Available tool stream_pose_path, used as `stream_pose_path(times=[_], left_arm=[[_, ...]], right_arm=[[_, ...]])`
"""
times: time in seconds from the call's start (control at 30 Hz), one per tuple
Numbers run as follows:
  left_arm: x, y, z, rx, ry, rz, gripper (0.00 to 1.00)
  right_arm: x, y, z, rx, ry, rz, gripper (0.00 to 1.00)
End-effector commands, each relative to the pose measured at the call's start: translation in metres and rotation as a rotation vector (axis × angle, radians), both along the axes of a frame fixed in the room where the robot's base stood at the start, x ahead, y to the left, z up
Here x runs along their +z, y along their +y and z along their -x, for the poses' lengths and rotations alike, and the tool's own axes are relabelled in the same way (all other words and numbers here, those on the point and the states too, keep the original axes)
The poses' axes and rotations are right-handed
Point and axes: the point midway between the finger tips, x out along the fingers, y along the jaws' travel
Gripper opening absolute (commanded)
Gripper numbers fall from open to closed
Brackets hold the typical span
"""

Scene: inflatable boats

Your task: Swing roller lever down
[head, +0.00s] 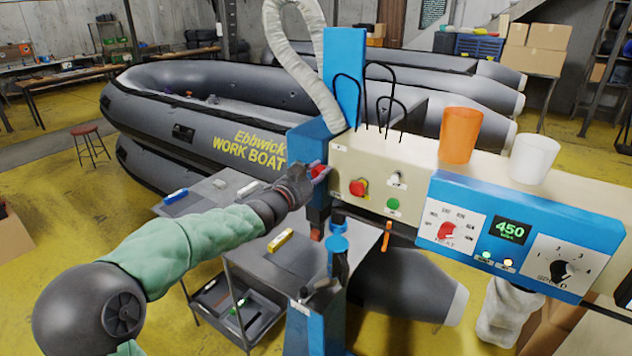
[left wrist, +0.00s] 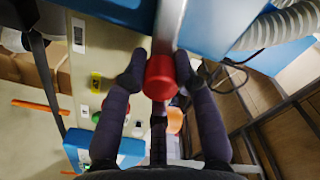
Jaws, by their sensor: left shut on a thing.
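The roller lever shows as a silvery bar (left wrist: 171,25) ending in a red knob (left wrist: 160,77) in the left wrist view. My left gripper (head: 316,174) is shut on the red knob, with one dark finger on each side of it. In the head view the gripper sits at the left end of the beige machine head (head: 385,165), and only a little red of the knob (head: 318,171) shows between the fingers. The rest of the lever is mostly hidden there. Below the gripper are blue-topped roller parts (head: 337,243) on a blue post. My right gripper is not in view.
A blue control box (head: 510,235) reading 450 is on the right, with an orange cup (head: 461,135) and a white cup (head: 534,158) above it. A grey metal table (head: 290,258) stands below my left forearm. Grey inflatable boats (head: 200,125) fill the background.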

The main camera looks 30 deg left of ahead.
Motion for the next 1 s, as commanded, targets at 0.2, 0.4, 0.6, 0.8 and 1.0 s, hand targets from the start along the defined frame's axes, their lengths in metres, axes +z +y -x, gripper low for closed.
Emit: stream_pose_path(times=[0.2, 0.4, 0.6, 0.8, 1.0], left_arm=[[-0.028, -0.004, 0.000, -0.003, -0.009, -0.181, 0.00], [-0.045, -0.003, -0.001, -0.003, -0.021, -0.362, 0.00], [-0.060, 0.001, -0.001, -0.003, -0.032, -0.534, 0.00], [-0.071, 0.006, -0.002, -0.005, -0.041, -0.670, 0.00], [-0.077, 0.010, -0.002, -0.005, -0.047, -0.758, 0.00]], right_arm=[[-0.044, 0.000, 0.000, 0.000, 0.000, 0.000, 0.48], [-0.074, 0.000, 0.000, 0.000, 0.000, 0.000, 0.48], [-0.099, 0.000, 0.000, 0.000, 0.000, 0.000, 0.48], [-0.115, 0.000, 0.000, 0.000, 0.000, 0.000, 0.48], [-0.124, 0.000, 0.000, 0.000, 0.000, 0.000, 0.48]])
